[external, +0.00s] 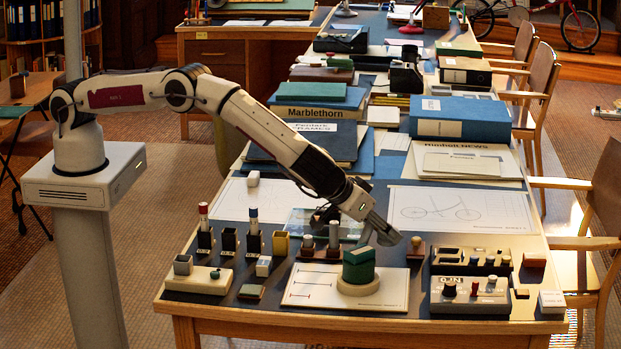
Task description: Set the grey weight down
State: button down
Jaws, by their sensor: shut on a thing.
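My gripper (381,233) is shut at the end of my arm, above and just behind the green block (358,266). A slanted grey form at its tip appears to be the grey weight (389,235). Its outline is hard to tell from my grey fingers. It appears raised above the desk, tilted with the gripper. The green block sits on a round cream base (358,287), on a white printed sheet (310,286) at the desk's front. I cannot tell whether the weight touches the block.
A rack with two grey-topped pegs (320,247) stands left of my gripper. A bicycle drawing (455,209) lies behind. Binders (460,118) fill the back.

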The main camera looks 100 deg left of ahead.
aim_at(379, 240)
jog(key=shift+f, duration=1.65)
jog(key=shift+f, duration=0.1)
jog(key=c, duration=1.4)
grip_release()
jog(key=shift+f, duration=0.1)
jog(key=shift+s+d+r, duration=0.2)
jog(key=shift+s+r, duration=0.1)
jog(key=shift+r, duration=0.25)
jog(key=shift+v, duration=5.45)
